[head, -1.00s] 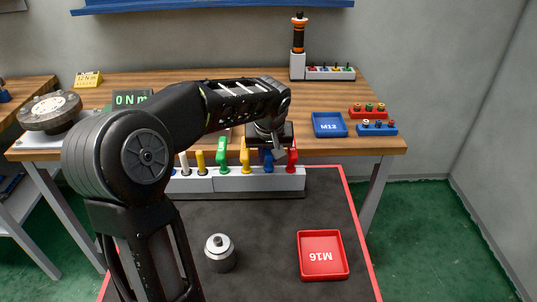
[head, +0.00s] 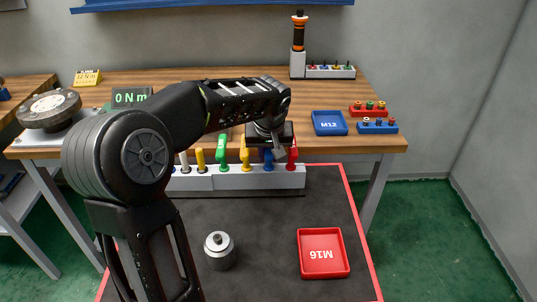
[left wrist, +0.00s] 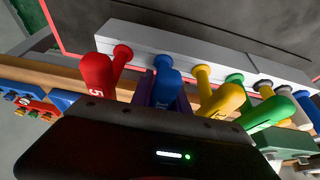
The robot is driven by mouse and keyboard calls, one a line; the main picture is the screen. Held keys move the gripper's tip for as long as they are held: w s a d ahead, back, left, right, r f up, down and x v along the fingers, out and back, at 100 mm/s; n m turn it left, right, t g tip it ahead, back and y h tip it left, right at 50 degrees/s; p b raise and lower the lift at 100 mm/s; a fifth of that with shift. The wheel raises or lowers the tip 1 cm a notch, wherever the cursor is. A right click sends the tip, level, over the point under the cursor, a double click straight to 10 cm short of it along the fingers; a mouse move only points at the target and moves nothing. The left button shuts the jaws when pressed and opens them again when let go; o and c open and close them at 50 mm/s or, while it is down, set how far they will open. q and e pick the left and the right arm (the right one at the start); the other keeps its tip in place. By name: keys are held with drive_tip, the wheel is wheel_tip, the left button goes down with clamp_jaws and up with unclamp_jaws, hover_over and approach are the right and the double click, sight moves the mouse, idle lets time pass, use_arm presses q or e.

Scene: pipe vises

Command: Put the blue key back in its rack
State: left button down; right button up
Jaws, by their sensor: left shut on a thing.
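The blue key (head: 268,157) stands at the white rack (head: 235,181), between a yellow key (head: 245,154) and a red key (head: 292,152). My left gripper (head: 268,148) is above the rack, shut on the blue key. In the left wrist view the blue key (left wrist: 164,84) is between the fingers, and its round end lies at the rack's edge (left wrist: 190,43), in line with the neighbouring keys. I cannot tell whether it is fully seated. My right gripper is not in view.
The red key (left wrist: 98,80) and yellow key (left wrist: 222,103) stand close on either side of the held key. A green key (head: 222,153) is further left. A red M16 tray (head: 322,254) and a metal cylinder (head: 219,251) are on the dark mat. A blue M12 tray (head: 329,123) is behind.

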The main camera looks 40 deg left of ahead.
use_arm(q)
drive_tip(key=shift+s+f, duration=0.1)
drive_tip(key=shift+f, duration=0.15)
idle(0.4)
drive_tip(key=c, duration=1.2)
unclamp_jaws()
drive_tip(key=shift+r, duration=0.1)
drive_tip(key=shift+v, duration=3.9)
drive_tip(key=shift+r, duration=0.1)
